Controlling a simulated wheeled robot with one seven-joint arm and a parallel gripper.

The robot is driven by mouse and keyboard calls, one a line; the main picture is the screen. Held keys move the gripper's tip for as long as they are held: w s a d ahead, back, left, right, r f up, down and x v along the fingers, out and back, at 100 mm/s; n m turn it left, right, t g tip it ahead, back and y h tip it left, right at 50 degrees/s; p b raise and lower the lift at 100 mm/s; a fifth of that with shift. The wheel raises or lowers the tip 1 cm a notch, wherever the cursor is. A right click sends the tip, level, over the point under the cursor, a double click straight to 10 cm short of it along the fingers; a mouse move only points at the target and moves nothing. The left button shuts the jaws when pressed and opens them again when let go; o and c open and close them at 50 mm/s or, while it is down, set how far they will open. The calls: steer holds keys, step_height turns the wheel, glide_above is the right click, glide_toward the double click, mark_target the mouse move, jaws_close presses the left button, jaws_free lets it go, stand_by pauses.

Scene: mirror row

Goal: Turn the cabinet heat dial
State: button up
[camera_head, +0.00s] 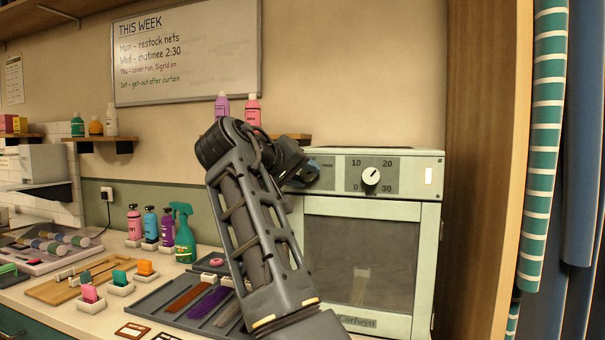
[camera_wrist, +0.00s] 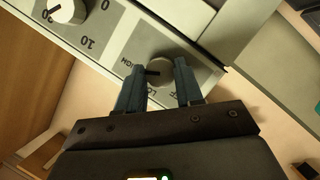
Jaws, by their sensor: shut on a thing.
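The cabinet (camera_head: 425,245) is a pale green box with a dark glass door. Its control panel runs along the top. In the wrist view, my gripper (camera_wrist: 158,84) is shut on a round grey-white dial (camera_wrist: 160,70), one blue-grey finger on each side. This dial's dark pointer line faces left in that view. Partly covered lettering around it seems to include "LO". In the head view my arm hides this dial. A second dial (camera_head: 370,176), white with a 0 to 30 scale, is free; its pointer tilts up to the right. It also shows in the wrist view (camera_wrist: 64,10).
A small lit panel (camera_head: 428,175) is at the cabinet's right end. A wall shelf (camera_head: 290,137) with bottles is behind my arm. A green spray bottle (camera_head: 184,235) and a dark tray (camera_head: 165,305) are on the counter at left. Fabric rolls (camera_head: 543,140) stand at right.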

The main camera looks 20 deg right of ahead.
steer(key=o, duration=1)
steer(key=shift+o, duration=0.2)
steer(key=v, duration=0.7)
steer(key=shift+s+a+b, duration=0.2)
steer(key=shift+a+b, duration=0.1)
steer(key=shift+b, duration=0.1)
steer(key=shift+a, duration=0.1)
